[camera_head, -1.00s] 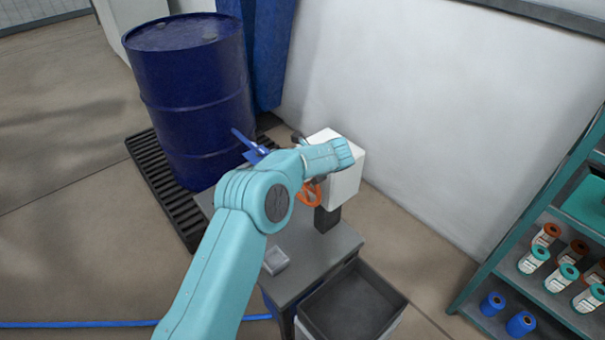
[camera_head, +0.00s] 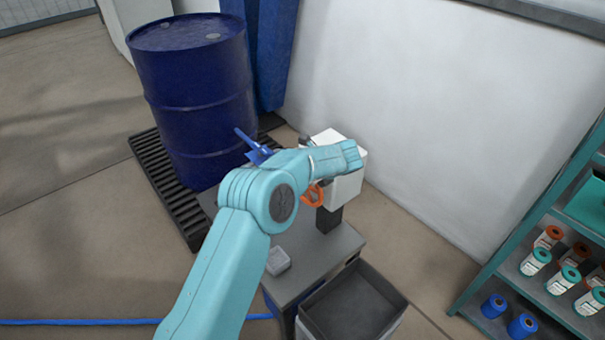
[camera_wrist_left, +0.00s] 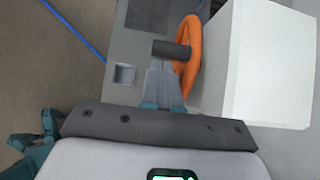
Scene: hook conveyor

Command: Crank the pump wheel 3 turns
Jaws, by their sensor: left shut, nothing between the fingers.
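The orange pump wheel (camera_head: 314,195) is mounted on the side of a white pump box (camera_head: 346,185) on a grey cart. My left arm hides much of the wheel in the head view. In the left wrist view the orange wheel (camera_wrist_left: 188,50) stands beside the white box (camera_wrist_left: 265,65), with a dark crank handle (camera_wrist_left: 171,50) sticking out to the left. My left gripper (camera_wrist_left: 161,68) is shut and empty, its fingertips right by the lower side of the handle. I cannot tell whether they touch it. My right gripper is not in view.
A blue drum (camera_head: 195,100) stands on a black slatted pallet (camera_head: 160,185) behind the cart. A grey bin (camera_head: 352,308) is at the cart's front right. A teal shelf (camera_head: 520,270) with spools and bottles is at the right. A blue hose (camera_head: 100,322) lies on the floor.

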